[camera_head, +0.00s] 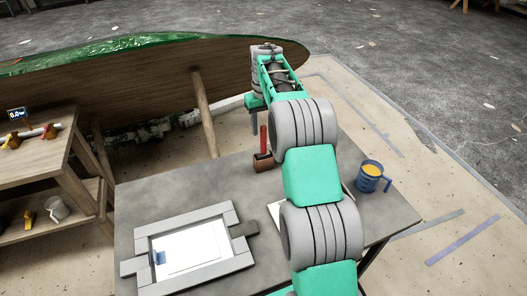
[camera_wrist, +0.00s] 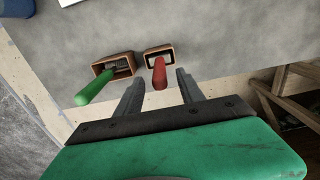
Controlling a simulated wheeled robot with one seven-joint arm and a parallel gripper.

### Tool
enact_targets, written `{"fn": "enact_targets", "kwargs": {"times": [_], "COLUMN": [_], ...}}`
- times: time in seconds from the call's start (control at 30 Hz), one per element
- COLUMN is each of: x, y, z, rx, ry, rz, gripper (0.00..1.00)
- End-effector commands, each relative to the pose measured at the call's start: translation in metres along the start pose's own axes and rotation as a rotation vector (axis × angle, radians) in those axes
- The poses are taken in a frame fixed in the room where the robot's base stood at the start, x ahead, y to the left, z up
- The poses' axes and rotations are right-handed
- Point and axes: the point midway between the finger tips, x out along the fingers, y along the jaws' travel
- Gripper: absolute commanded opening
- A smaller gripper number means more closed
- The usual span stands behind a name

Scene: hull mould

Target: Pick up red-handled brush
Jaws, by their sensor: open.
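The red-handled brush (camera_head: 264,142) stands handle-up in a small brown holder (camera_head: 262,163) on the grey table. In the wrist view the red handle (camera_wrist: 159,74) rises from its box-shaped holder (camera_wrist: 158,49), and the brush's lower part is mostly hidden inside. My gripper (camera_wrist: 156,84) is open. Its two fingers show on either side of the red handle in the picture; I cannot tell how near they are in depth.
A green-handled brush (camera_wrist: 95,88) leans from a second holder (camera_wrist: 112,66) close to the left finger. A blue jug with yellow contents (camera_head: 370,177) stands at the table's right. A grey frame with white sheets (camera_head: 140,246) lies at front left. The large hull (camera_head: 150,75) is behind.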

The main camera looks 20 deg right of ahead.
Motion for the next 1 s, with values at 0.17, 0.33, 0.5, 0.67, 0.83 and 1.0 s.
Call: {"fn": "enact_targets", "kwargs": {"times": [0.17, 0.33, 0.5, 0.67, 0.83, 1.0], "x": [0.032, 0.043, 0.043, 0.043, 0.042, 0.042], "y": [0.0, 0.0, 0.0, 0.0, 0.0, 0.0], "z": [0.002, 0.001, 0.001, 0.001, 0.001, 0.001], "rx": [0.0, 0.0, 0.0, 0.0, 0.0, 0.0], "ry": [-0.003, 0.001, 0.001, 0.001, 0.001, 0.001], "rz": [-0.001, 0.0, 0.0, 0.0, 0.0, 0.0], "gripper": [0.45, 0.45, 0.42, 0.29, 0.15, 0.01]}}
